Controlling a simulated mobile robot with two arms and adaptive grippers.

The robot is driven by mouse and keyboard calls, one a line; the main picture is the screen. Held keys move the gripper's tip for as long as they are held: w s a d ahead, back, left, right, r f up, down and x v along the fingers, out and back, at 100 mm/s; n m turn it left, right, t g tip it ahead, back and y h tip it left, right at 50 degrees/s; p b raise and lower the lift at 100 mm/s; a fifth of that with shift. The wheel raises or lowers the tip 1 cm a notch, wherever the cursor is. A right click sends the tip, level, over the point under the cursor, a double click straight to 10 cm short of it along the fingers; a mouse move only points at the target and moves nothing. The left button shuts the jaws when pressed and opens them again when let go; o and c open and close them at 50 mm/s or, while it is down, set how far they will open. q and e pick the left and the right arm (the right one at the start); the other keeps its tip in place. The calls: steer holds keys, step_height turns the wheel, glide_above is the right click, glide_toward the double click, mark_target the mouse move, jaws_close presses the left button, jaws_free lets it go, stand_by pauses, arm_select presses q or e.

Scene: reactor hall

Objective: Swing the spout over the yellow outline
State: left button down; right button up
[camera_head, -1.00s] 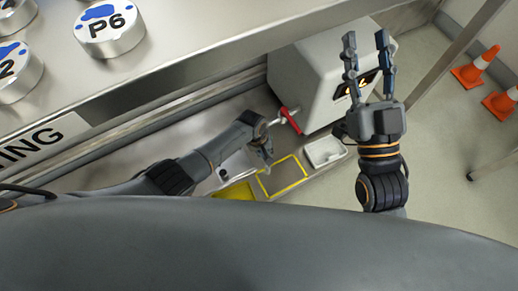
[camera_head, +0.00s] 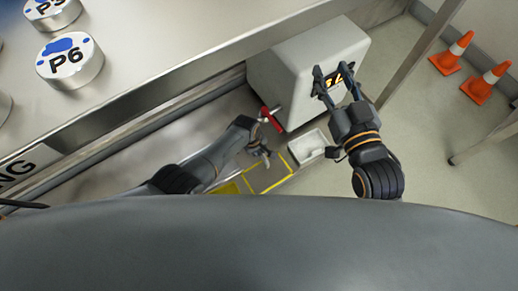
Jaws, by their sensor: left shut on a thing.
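A white box-shaped machine (camera_head: 290,75) stands at the centre top, with a red lever (camera_head: 270,119) on its near left side. A short metal spout (camera_head: 261,120) comes out beside the lever. My left gripper (camera_head: 264,156) is at the spout and shut on it; the grip itself is small and partly hidden. The yellow outline (camera_head: 285,164) is on the bench just right of and below the left gripper, partly hidden by my body.
A small white tray (camera_head: 308,146) sits right of the yellow outline. A solid yellow patch (camera_head: 229,187) lies left of it. A steel shelf with round labelled pots (camera_head: 70,62) spans the upper left. Orange cones (camera_head: 486,83) stand on the floor at right.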

arm_select(q)
steer(key=shift+w+r, duration=0.1)
steer(key=shift+w, duration=0.1)
steer(key=c, duration=1.4)
jaws_free()
steer(key=shift+o, duration=0.7)
steer(key=shift+s, duration=0.1)
step_height(320, 180, up, 12)
steer(key=s+a, duration=0.1)
steer(key=a, duration=0.1)
steer(key=shift+s, duration=0.15)
